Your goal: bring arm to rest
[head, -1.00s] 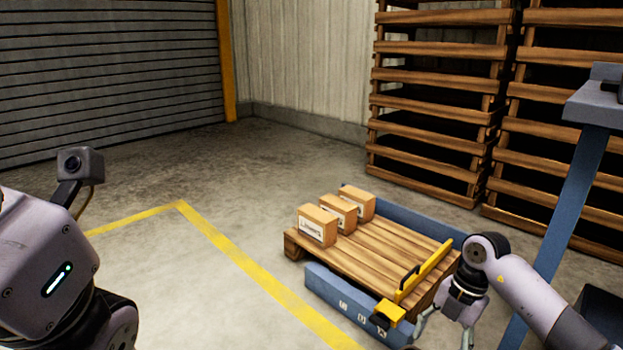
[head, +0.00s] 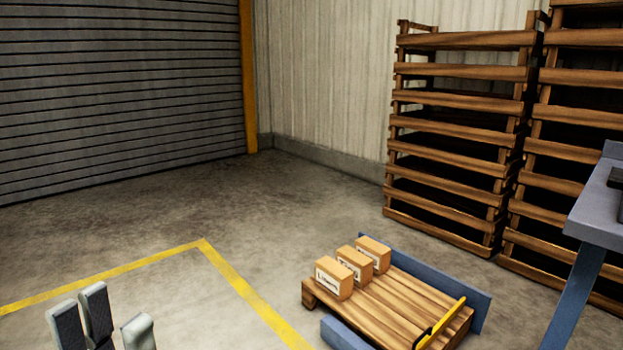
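My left gripper (head: 100,318) shows at the bottom left of the head view, its grey fingers pointing up. The fingers stand apart with nothing between them, and the rest of the gripper is cut off by the lower edge. It is above the bare floor, well left of the pallet. My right gripper and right arm are out of view.
A wooden pallet (head: 395,310) with three small cartons (head: 354,266) lies between blue side boards (head: 440,282); a yellow bar (head: 446,318) crosses its right end. Stacked wooden crates (head: 455,140) stand behind. A blue-grey table (head: 597,205) is at right. Floor at left is clear.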

